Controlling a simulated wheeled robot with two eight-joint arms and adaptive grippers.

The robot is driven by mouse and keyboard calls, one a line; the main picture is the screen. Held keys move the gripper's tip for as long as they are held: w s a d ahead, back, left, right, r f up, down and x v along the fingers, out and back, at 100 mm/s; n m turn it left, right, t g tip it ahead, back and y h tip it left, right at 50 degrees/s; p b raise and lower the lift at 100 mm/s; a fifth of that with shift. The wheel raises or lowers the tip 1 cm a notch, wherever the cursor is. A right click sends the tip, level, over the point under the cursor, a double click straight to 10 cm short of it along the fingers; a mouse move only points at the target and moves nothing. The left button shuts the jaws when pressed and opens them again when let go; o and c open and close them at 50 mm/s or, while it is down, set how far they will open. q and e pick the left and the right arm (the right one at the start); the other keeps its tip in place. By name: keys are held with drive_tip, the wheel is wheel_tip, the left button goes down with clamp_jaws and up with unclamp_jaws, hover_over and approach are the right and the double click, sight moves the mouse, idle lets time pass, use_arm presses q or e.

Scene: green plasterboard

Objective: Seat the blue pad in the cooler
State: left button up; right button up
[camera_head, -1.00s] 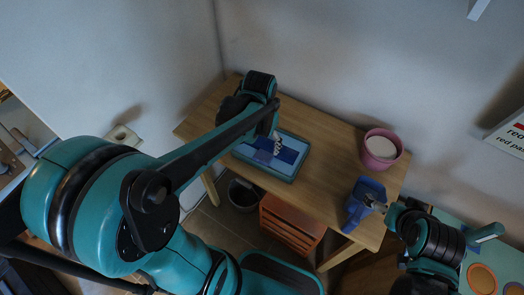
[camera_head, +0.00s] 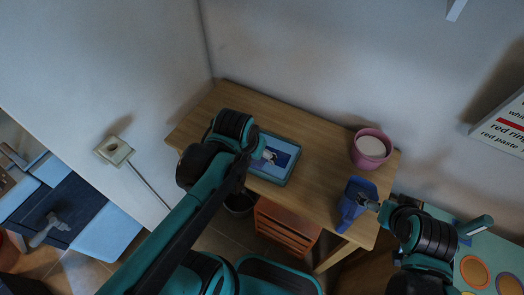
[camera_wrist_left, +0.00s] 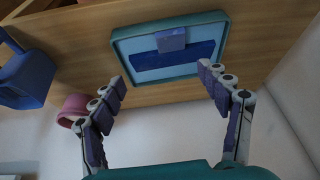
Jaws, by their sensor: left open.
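The cooler looks like a shallow teal-rimmed tray (camera_head: 284,180) with a light blue inside, lying on the wooden table; its rim (camera_wrist_left: 122,48) shows in the left wrist view. A dark blue strip (camera_wrist_left: 187,54) lies across its inside, with a smaller purple-blue block (camera_wrist_left: 171,40) on or against it. I cannot tell which is the pad. The strip also shows in the head view (camera_head: 281,158). My left gripper (camera_wrist_left: 162,77) is open and empty, its fingers spread near the tray.
A pink pot (camera_head: 371,148) with white contents stands at the table's back right. The wooden table (camera_head: 316,184) is bare between tray and pot. An orange slatted crate (camera_head: 284,226) and a dark bin (camera_head: 239,204) are below. Walls close off the back and left.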

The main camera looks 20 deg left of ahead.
sight(256, 161)
use_arm(q)
drive_tip(key=w+f+g, duration=0.1)
drive_tip(key=f, duration=0.1)
drive_tip(key=w+a+f+g, duration=0.1)
drive_tip(key=w+f+g, duration=0.1)
drive_tip(key=w+a+f+g+p, duration=0.1)
drive_tip(key=w+f, duration=0.1)
drive_tip(key=f, duration=0.1)
drive_tip(key=shift+w+f+m, duration=0.1)
drive_tip(key=shift+w+m, duration=0.1)
drive_tip(key=shift+m, duration=0.1)
drive_tip(key=shift+a+f+g+b, duration=0.1)
drive_tip(key=shift+f+g+b, duration=0.35)
drive_tip(key=shift+f, duration=1.15)
drive_tip(key=f+b, duration=0.1)
drive_tip(key=f, duration=0.1)
drive_tip(key=w+f+b, duration=0.1)
drive_tip(key=f, duration=0.2)
drive_tip(key=shift+a+b, duration=0.2)
drive_tip(key=shift+b, duration=0.15)
drive_tip(key=shift+s, duration=0.1)
drive_tip(key=shift+c, duration=0.9)
drive_tip(key=c, duration=1.2)
drive_tip(key=shift+c, duration=0.2)
